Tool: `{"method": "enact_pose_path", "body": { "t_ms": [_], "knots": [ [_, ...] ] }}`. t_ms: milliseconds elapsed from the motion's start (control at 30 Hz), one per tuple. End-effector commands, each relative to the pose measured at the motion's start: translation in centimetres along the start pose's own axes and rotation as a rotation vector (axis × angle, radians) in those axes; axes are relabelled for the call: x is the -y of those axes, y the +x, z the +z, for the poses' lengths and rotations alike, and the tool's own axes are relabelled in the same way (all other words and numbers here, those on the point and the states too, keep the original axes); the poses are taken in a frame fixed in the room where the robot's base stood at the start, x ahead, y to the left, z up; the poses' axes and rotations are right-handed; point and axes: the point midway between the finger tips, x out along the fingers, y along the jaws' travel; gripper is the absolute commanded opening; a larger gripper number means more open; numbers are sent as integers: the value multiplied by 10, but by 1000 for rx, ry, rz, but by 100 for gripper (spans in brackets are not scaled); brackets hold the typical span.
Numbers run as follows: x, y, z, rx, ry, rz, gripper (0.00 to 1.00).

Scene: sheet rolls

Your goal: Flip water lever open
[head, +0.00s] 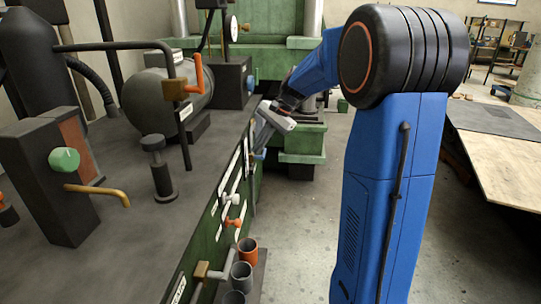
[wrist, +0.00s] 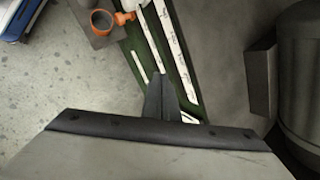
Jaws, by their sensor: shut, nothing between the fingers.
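My gripper (head: 257,146) is shut and empty beside the green front panel (head: 212,236) of the dark bench. In the wrist view its closed fingers (wrist: 160,80) point along the panel's white label strips (wrist: 152,38). A small blue part (head: 259,156) shows just below the fingertips; I cannot tell whether they touch. A white valve handle (head: 231,199) and an orange valve handle (head: 234,224) stick out of the panel nearer to me. The orange handle (wrist: 124,18) also shows at the top of the wrist view. The labels are too small to read, so I cannot tell which is the water lever.
Several cups, one an orange cup (head: 247,250), stand below the panel. A grey cylindrical tank (head: 165,98) and an upright orange lever (head: 197,76) are on the bench. Free floor (head: 305,225) lies right of the bench. A wooden table (head: 500,160) stands far right.

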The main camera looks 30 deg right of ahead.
Motion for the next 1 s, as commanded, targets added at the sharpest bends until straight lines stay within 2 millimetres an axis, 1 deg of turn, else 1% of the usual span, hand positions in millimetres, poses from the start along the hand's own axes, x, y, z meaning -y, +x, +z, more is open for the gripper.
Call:
{"method": "enact_pose_path", "body": {
  "t_ms": [33, 167, 200, 367, 500, 567, 767, 800, 867, 900, 967, 1000],
  "knots": [
    [7, 5, -17, 15, 41, -10, 0],
    [23, 15, -54, 53, 144, -38, 0],
    [27, 18, -66, 65, 176, -47, 0],
    [41, 32, -116, 113, 302, -83, 0],
    [50, 44, -160, 156, 410, -116, 0],
    [52, 51, -180, 175, 456, -129, 0],
    [55, 71, -246, 240, 608, -176, 0],
    [54, 76, -259, 255, 638, -185, 0],
    [53, 83, -279, 275, 682, -199, 0],
    [52, 87, -292, 290, 713, -209, 0],
    [49, 94, -312, 311, 756, -223, 0],
    [47, 99, -326, 325, 786, -233, 0]
  ]
}}
